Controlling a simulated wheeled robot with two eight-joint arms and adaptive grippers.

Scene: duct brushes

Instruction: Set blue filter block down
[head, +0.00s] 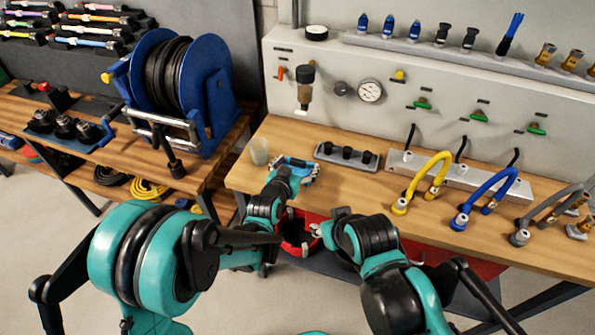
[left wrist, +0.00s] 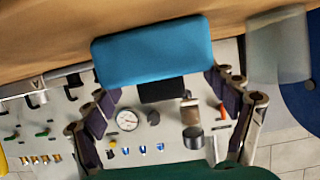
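The blue filter block (left wrist: 152,50) lies between the fingers of my left gripper (left wrist: 162,88) in the left wrist view, with a fingertip against each side. A dark part shows under its edge. In the head view, my left gripper (head: 294,168) is over the left end of the wooden workbench (head: 345,190), and blue shows between its fingers. Whether the block touches the bench top is hard to tell. My right gripper (head: 326,221) is low in front of the bench edge, with its fingers apart and nothing seen between them.
A clear cup (head: 258,151) stands just left of my left gripper. A grey rail with black knobs (head: 346,156) lies to its right. A red bin (head: 296,236) is below the bench edge. Hose fittings fill the right side, and a blue hose reel (head: 207,85) stands left.

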